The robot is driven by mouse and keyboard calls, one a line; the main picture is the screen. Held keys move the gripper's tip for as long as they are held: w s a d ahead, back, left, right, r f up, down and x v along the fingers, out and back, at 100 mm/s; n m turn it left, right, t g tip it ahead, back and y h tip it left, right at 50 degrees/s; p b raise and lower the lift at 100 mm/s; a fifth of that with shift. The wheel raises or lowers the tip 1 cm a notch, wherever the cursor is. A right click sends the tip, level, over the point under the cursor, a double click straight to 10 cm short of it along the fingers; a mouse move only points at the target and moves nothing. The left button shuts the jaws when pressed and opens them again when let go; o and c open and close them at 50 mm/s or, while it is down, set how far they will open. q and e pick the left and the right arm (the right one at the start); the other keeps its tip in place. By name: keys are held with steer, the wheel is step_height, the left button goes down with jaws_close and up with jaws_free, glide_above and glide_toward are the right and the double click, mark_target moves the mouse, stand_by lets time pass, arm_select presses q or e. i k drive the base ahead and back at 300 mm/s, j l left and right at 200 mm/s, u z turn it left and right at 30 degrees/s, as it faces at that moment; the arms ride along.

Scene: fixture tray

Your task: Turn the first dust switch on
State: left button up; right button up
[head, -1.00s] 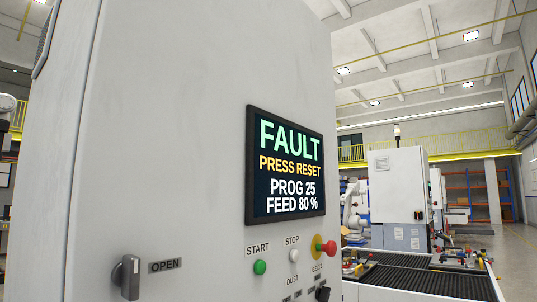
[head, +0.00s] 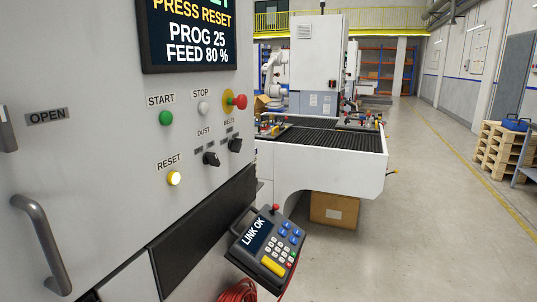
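The dust switch (head: 211,159) is a small black rotary knob on the grey machine panel (head: 95,160), below the DUST label (head: 203,131). Small position labels sit above it, too small to read surely, and I cannot tell which way the knob points. A similar black knob, the belts switch (head: 235,145), sits to its right under the BELTS label (head: 230,121). Neither of my grippers shows in the head view.
A pendant reading LINK OK (head: 268,242) hangs below. A handle (head: 42,243) projects at left.

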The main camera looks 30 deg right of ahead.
mark_target(209, 158)
steer(key=z, duration=0.75)
